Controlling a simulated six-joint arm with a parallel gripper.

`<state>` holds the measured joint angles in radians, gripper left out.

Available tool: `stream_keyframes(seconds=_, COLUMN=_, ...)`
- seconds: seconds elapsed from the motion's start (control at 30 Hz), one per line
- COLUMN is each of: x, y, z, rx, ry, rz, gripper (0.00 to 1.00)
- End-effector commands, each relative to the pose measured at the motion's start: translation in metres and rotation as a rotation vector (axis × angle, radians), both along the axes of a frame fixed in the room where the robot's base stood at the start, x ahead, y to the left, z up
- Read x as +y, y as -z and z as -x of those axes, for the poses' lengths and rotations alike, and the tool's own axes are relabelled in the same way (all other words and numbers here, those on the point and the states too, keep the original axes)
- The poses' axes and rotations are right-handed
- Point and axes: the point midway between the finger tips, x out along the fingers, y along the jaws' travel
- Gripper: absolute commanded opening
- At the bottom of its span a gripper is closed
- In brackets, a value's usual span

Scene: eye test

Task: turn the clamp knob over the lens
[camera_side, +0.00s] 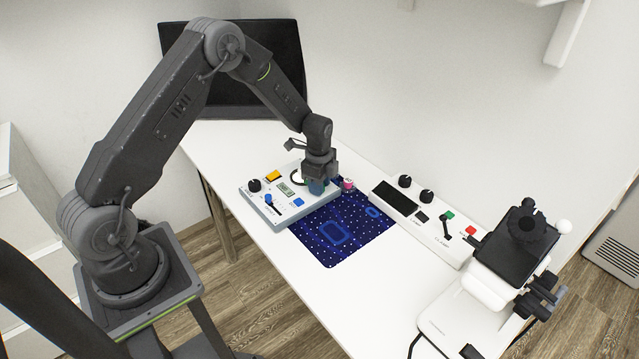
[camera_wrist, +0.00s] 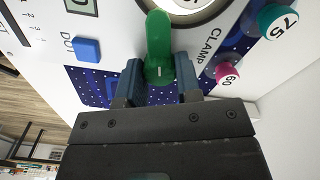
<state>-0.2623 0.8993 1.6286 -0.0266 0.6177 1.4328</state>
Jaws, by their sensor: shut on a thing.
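The clamp knob is a green, elongated handle (camera_wrist: 158,48) beside the word CLAMP in the wrist view. It points toward my gripper. My gripper (camera_wrist: 159,84) has a blue finger on each side of the knob's near end and is shut on it. A round, pale lens (camera_wrist: 190,6) with a dark rim shows at the top edge, beyond the knob and partly cut off. In the side view, my gripper (camera_side: 318,186) is down at the right end of the grey control box (camera_side: 283,214) and hides the knob. The pale round lens (camera_side: 298,177) shows just left of it.
A pink cap marked 60 (camera_wrist: 229,72) and a teal cap marked 75 (camera_wrist: 276,20) stand close on the right. A blue dotted mat (camera_side: 370,238) lies before the box. A second panel (camera_side: 437,246) and an instrument (camera_side: 520,250) stand right; a dark monitor (camera_side: 285,45) stands behind.

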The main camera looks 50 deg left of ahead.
Motion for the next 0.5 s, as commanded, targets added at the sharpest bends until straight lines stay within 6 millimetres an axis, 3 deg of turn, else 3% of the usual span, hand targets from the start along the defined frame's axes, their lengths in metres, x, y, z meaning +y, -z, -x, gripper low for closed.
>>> stream_keyframes(seconds=0.5, x=0.0003, y=-0.0012, z=-0.0007, rx=-0.006, ry=0.222, rz=-0.001, gripper=0.08)
